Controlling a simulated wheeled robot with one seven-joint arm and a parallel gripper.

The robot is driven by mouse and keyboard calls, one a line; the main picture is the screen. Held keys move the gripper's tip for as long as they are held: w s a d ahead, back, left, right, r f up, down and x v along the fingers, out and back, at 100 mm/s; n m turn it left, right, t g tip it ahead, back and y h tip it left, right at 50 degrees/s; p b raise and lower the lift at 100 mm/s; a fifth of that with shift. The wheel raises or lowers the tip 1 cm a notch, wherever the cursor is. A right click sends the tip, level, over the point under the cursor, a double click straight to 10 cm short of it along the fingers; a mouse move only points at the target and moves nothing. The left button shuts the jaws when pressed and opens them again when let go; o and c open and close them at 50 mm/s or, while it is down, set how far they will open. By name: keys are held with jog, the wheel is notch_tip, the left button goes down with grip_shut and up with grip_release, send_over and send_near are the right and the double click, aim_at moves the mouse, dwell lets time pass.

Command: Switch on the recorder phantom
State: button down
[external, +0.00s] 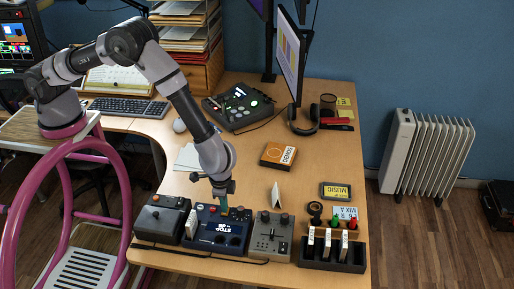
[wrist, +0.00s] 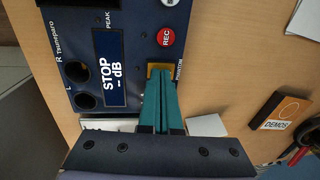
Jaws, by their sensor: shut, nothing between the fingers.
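The dark blue recorder (external: 206,226) sits near the front edge of the desk, between two other devices. In the wrist view its panel (wrist: 140,40) shows a display (wrist: 109,68) reading STOP and dB, and a red REC button (wrist: 165,37). An amber square button (wrist: 154,67) beside the word PHANTOM lies below REC. My gripper (external: 224,210) points down at the recorder. In the wrist view its teal fingers (wrist: 161,75) are shut and empty, with the tips over the amber button and partly hiding it. I cannot tell whether they press it.
A black rack (external: 331,256) with several labelled pieces is further right. An orange DEMOS box (external: 278,155) lies behind, with clear desk around it.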

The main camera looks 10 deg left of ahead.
notch_tip(320, 180, up, 14)
jog(key=s, duration=0.1)
jog(key=shift+s+f, duration=0.2)
jog(key=shift+s, duration=0.15)
jog(key=shift+w, duration=0.1)
jog(key=shift+w, duration=0.65)
jog(key=f, duration=0.4)
jog(key=w+f, duration=0.1)
jog(key=f, duration=0.8)
jog(key=shift+w+f, duration=0.35)
